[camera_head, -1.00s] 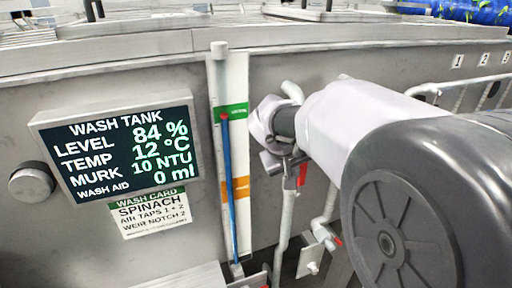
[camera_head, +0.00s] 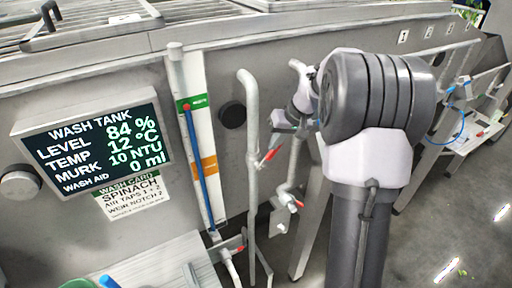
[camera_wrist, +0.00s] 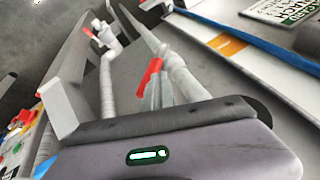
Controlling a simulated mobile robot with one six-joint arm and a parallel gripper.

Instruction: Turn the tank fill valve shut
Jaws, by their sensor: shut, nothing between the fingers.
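A red valve lever (camera_head: 270,154) sits on a bent grey pipe (camera_head: 251,115) at the tank front, right of the level gauge. It slants out to the pipe's right. No label marks which valve is the fill valve. My gripper (camera_head: 281,123) is shut and empty, just above and right of that lever in the head view; its tips are small there. In the wrist view a red lever (camera_wrist: 149,76) stands just beyond my gripper's fingertips (camera_wrist: 160,93). Whether they touch is unclear.
Other red-handled valves sit lower right (camera_head: 295,204) and lower down near the gauge (camera_head: 238,249). The wash tank display (camera_head: 90,145) reads level 84 %. A second bent pipe (camera_head: 297,165) stands behind my gripper. Open floor (camera_head: 430,230) lies at right.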

